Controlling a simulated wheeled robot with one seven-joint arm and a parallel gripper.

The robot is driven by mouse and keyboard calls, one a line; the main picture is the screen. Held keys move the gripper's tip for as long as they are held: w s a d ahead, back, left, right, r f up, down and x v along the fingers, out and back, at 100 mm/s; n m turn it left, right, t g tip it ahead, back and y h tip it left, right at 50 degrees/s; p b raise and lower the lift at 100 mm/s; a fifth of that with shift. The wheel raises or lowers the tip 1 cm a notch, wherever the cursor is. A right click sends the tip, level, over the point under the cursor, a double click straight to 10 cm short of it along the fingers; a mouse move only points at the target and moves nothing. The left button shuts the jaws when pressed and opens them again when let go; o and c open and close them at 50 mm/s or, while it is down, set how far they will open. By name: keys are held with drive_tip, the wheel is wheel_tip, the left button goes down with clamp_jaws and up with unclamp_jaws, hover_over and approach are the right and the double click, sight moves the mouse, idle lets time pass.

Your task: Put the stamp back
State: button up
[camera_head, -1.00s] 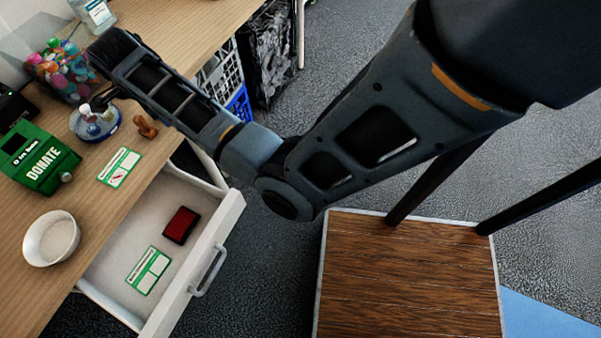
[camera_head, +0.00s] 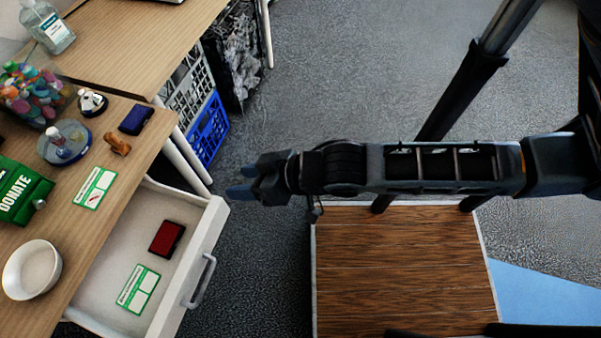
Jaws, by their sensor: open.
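A small brown wooden stamp (camera_head: 117,143) lies on the desk near its front edge, beside a card with a green border (camera_head: 94,188). A round dark blue holder (camera_head: 64,144) with a small white-topped item on it stands to its left. A dark blue pad (camera_head: 136,119) lies behind the stamp. The desk drawer (camera_head: 207,225) is pulled open. It holds a red pad (camera_head: 166,239) and another green-bordered card (camera_head: 138,289). My gripper (camera_head: 235,192) is open and appears empty. It is in the air off the desk, near the drawer's far right corner, apart from the stamp.
A green donation box (camera_head: 22,192), a white bowl (camera_head: 32,270), a jar of colourful items (camera_head: 33,92), a sanitizer bottle (camera_head: 48,25) and a small round item (camera_head: 91,103) stand on the desk. Crates (camera_head: 208,127) stand under the desk. Open floor lies right.

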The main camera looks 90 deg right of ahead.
drive_tip(key=s+a+r+n+t, duration=0.1)
drive_tip(key=s+a+r+n, duration=0.1)
drive_tip(key=r, duration=0.3)
drive_tip(key=s+a+r+n+t+y, duration=0.1)
drive_tip(key=s+a+r+n, duration=0.1)
drive_tip(key=s+r, duration=0.3)
drive_tip(key=s+a+r+n+t+y, duration=0.1)
drive_tip(key=s+a+r, duration=0.2)
drive_tip(key=r, duration=0.2)
drive_tip(key=shift+s+r+n+t, duration=0.2)
drive_tip(key=shift+r+n+t, duration=0.1)
drive_tip(key=shift+n, duration=0.1)
